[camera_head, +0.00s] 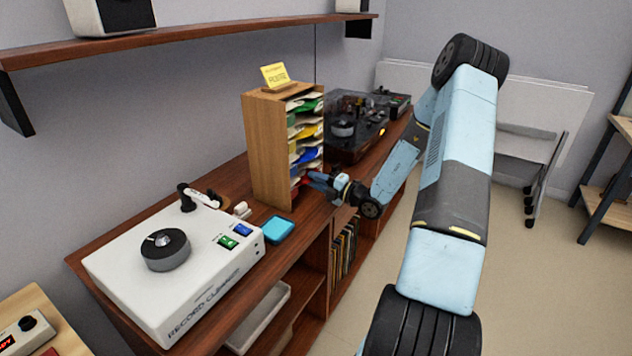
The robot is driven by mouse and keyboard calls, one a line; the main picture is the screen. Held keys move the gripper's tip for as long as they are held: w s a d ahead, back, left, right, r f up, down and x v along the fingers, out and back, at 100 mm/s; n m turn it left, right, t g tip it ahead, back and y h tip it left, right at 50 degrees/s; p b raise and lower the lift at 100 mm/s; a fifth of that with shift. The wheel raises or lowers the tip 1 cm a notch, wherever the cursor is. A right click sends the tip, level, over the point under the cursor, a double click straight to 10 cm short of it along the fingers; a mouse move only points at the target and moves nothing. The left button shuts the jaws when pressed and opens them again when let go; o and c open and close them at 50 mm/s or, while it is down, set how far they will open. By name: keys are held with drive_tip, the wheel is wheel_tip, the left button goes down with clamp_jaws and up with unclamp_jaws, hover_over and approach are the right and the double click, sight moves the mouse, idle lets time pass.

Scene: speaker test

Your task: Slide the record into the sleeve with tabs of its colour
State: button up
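A wooden rack (265,150) stands on the sideboard and holds several white sleeves in slots, one above another. Coloured tabs show at its open right side: green tabs (305,106) at the top, yellow tabs (306,131) below, then blue tabs (306,155). My gripper (310,179) is at the lower slots of the rack, reaching in from the right. A small red patch shows at its fingertips; I cannot tell whether it is a tab or part of a record. The fingers are too small to read as open or shut. No record can be made out clearly.
A white record cleaner (175,265) with a dark round hub stands in front of the rack, beside a blue pad (278,229). A dark-lidded turntable (355,125) is behind the rack. A wall shelf (190,32) hangs above.

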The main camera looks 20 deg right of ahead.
drive_tip(key=shift+v, duration=3.55)
drive_tip(key=shift+r, duration=0.2)
drive_tip(key=shift+a+r+n, duration=0.2)
drive_tip(key=shift+a+n, duration=0.05)
drive_tip(key=shift+n, duration=0.05)
drive_tip(key=s+a+r+n+g+h, duration=0.1)
drive_tip(key=s+a+r+n+g, duration=1.5)
drive_tip(key=n, duration=0.9)
drive_tip(key=s+d+r+n+t+h, duration=0.2)
drive_tip(key=s+r+n+h, duration=0.3)
drive_tip(key=s+n, duration=0.3)
drive_tip(key=s+d+r+n+t+h, duration=0.1)
drive_tip(key=s+r+n+t+h, duration=0.4)
drive_tip(key=n, duration=0.7)
drive_tip(key=shift+s+d+r+n, duration=0.4)
drive_tip(key=shift+s+r, duration=0.95)
drive_tip(key=shift+s, duration=0.4)
